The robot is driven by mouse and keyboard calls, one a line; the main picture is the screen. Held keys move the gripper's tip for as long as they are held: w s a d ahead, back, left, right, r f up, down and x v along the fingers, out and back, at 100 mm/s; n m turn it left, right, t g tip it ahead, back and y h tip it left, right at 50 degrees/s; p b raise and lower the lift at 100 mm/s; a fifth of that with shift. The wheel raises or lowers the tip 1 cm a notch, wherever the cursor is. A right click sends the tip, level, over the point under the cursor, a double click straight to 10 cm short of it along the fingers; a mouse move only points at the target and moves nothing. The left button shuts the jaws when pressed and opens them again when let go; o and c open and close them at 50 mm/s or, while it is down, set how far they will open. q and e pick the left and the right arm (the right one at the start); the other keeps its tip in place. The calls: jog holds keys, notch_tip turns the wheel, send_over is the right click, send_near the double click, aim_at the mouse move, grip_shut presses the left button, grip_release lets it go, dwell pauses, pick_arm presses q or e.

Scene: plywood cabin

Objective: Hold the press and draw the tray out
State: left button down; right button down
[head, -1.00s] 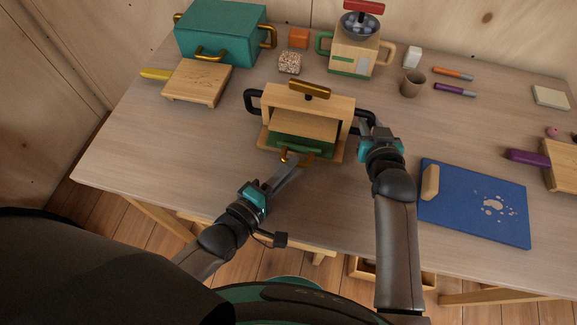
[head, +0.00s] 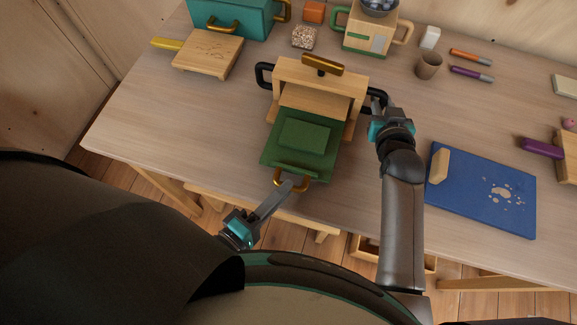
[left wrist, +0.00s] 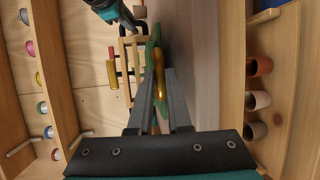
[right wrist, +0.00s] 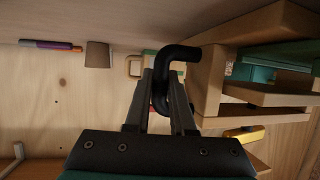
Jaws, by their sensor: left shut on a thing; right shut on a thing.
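The wooden press (head: 318,84) stands mid-table with a gold handle (head: 323,65) on top and a black handle on each side. Its green tray (head: 272,151) sticks out of the front, with a green block (head: 305,134) on it. My left gripper (head: 288,187) is shut on the tray's gold handle (head: 303,186), which also shows in the left wrist view (left wrist: 158,75). My right gripper (head: 385,106) is shut on the press's right black handle (head: 377,94); the right wrist view shows this black handle (right wrist: 172,54) between the fingers.
A blue board (head: 480,205) lies to the right. A wooden board (head: 207,54) and a teal box (head: 232,18) are at the back left. A brown cup (head: 429,66) stands behind the right arm. The table in front of the tray is clear.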

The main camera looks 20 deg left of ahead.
pick_arm(q)
jog(key=shift+s, duration=0.5)
jog(key=c, duration=1.1)
grip_release()
jog(key=shift+s, duration=0.1)
jog(key=v, duration=1.2)
jog(key=shift+r, duration=0.1)
pick_arm(e)
jog(key=c, duration=0.7)
grip_release()
